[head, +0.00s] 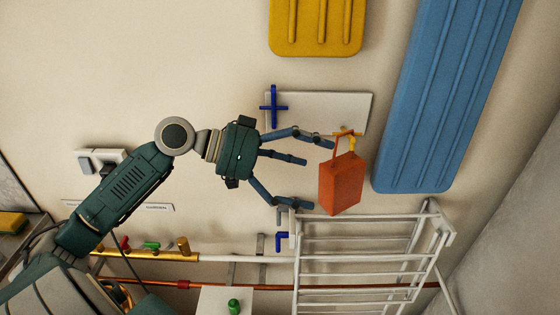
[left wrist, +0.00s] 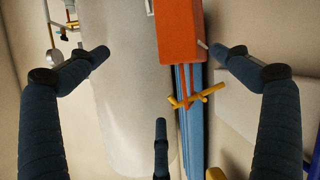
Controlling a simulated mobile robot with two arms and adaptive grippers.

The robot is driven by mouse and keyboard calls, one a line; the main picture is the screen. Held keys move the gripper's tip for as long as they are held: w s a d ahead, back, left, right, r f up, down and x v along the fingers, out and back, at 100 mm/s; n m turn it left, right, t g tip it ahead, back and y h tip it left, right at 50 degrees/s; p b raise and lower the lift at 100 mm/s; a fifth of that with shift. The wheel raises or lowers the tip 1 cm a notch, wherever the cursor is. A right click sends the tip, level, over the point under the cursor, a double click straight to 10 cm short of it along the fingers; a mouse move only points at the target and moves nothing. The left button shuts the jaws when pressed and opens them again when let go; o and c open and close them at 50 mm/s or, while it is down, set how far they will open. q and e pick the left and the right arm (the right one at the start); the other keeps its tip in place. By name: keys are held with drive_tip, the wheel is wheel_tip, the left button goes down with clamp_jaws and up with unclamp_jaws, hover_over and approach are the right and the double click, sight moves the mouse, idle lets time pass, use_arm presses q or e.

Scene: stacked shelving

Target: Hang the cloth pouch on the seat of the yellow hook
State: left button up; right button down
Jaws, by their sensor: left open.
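The orange cloth pouch (head: 341,184) hangs below the yellow hook (head: 348,134), with its strap loop running up to the hook. In the left wrist view the pouch (left wrist: 180,35) is at the top, and its straps meet the cross-shaped yellow hook (left wrist: 197,97). The strap appears to pass around the hook; its exact seating is too small to tell. My left gripper (head: 310,175) is open, just left of the pouch. Its fingers are spread and I see no grip on the pouch; the upper fingertip is close to the strap. My right gripper is out of view.
A white plate (head: 330,103) on the wall carries a blue hook (head: 272,107). A white rack (head: 365,245) stands just below the pouch. A blue ribbed panel (head: 440,100) is at right, a yellow one (head: 317,25) above. Pipes (head: 150,255) run along the lower left.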

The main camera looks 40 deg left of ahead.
use_arm(q)
drive_tip(key=v, duration=0.8)
drive_tip(key=shift+s+a, duration=0.25)
drive_tip(key=shift+s, duration=0.05)
drive_tip(key=s+d+f+n+g+y, duration=0.1)
drive_tip(key=s+d+f+y, duration=0.1)
drive_tip(key=f, duration=1)
drive_tip(key=s+d+f+n+g+y, duration=0.1)
drive_tip(key=s+d+f+g+y, duration=0.1)
drive_tip(key=f, duration=1)
drive_tip(key=s+d+f+n+g+y, duration=0.1)
drive_tip(key=s+d+f+y, duration=0.25)
drive_tip(key=s+f, duration=0.3)
drive_tip(key=s+d+f+g+y, duration=0.1)
drive_tip(key=s+d+f+y, duration=0.3)
drive_tip(key=s, duration=0.3)
wheel_tip(320, 180, down, 28)
drive_tip(key=s+g+b, duration=0.1)
drive_tip(key=s+b, duration=0.1)
drive_tip(key=s+a+f, duration=0.2)
drive_tip(key=s+f, duration=0.6)
drive_tip(key=f, duration=0.1)
drive_tip(key=s+a+f+g, duration=0.1)
drive_tip(key=s+f, duration=0.8)
drive_tip(key=f, duration=0.1)
drive_tip(key=shift+s+a+g+h+b, duration=0.25)
drive_tip(key=shift+a+g+h+b, duration=0.1)
drive_tip(key=shift+a+b, duration=0.1)
